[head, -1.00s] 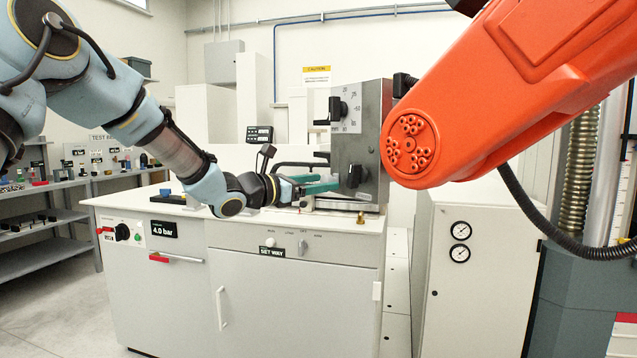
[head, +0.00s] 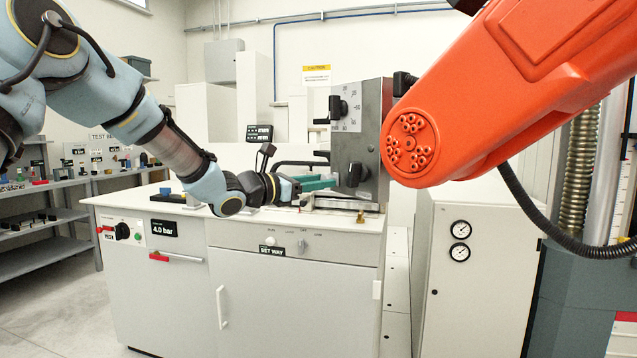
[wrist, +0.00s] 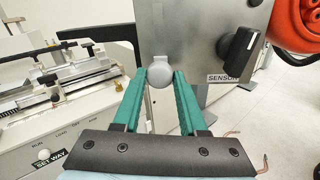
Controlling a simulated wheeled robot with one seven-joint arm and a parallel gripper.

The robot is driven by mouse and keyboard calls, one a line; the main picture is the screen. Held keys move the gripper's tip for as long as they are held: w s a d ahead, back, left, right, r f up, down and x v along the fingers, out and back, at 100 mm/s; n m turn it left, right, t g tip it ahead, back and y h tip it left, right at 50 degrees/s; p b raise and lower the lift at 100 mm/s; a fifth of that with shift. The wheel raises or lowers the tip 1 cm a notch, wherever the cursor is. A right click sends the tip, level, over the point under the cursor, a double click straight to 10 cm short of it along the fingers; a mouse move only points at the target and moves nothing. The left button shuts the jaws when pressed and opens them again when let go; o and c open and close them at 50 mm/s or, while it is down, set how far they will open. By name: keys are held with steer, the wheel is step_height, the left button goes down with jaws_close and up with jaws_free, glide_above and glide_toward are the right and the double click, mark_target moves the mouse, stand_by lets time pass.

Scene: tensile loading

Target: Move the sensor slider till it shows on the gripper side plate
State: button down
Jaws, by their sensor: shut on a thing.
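My gripper (wrist: 160,78) has two green fingers, and their tips are closed around a light grey rounded knob (wrist: 160,70) in the wrist view. The knob stands in front of a grey metal side plate (wrist: 190,30). I cannot tell for sure whether this knob is the sensor slider. A black knob (wrist: 239,52) sits to its right on the plate, above a label reading SENSOR (wrist: 222,78). In the head view my gripper (head: 325,184) is at the left of the plate (head: 372,130), which carries a scale and black knobs. The fingers partly hide the area there.
A white cabinet bench (head: 240,230) with a SET WAY label stands below. A metal rail fixture (head: 335,204) lies on its top by the plate. A large orange arm (head: 500,90) hangs close at the right. Shelves (head: 50,195) stand at the far left.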

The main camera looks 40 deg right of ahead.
steer(key=shift+r+b, duration=0.2)
steer(key=shift+b, duration=0.6)
steer(key=shift+r, duration=0.15)
steer(key=shift+c, duration=2.2)
jaws_free()
steer(key=shift+a, duration=0.15)
steer(key=a+b, duration=0.2)
steer(key=a, duration=0.8)
steer(key=shift+w+a+b, duration=0.3)
steer(key=shift+b, duration=0.05)
